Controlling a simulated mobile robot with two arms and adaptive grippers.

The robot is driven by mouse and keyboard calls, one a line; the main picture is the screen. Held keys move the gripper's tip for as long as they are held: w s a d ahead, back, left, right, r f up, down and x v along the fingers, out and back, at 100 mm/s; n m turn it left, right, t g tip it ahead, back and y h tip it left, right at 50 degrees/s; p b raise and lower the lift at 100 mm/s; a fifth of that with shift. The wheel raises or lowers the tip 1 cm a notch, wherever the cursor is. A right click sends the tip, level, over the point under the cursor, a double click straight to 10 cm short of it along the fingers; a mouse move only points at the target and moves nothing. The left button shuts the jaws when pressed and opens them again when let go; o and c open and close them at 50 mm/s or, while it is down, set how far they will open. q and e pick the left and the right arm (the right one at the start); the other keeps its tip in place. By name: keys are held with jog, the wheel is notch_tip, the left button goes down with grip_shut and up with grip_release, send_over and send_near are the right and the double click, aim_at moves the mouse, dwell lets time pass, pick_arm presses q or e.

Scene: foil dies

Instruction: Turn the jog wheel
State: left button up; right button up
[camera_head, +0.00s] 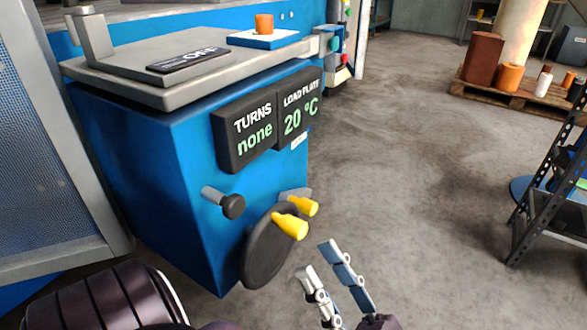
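The jog wheel (264,255) is a dark disc on the side of the blue machine, seen at an angle. A yellow handle (291,226) sticks out from its upper right part. A second yellow knob (303,206) shows just behind it. The display (248,133) above reads "TURNS none".
A dark knob (233,206) on a grey shaft juts from the machine left of the wheel. A second display (300,108) reads "LOAD PLATE 20 °C". A metal shelf (546,205) is at right; open floor lies between.

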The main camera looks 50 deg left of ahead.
aim_at(293, 226)
pick_arm(q)
jog(key=x, duration=0.7)
jog(key=shift+s+a+r, duration=0.2)
jog(key=shift+r, duration=0.05)
grip_shut()
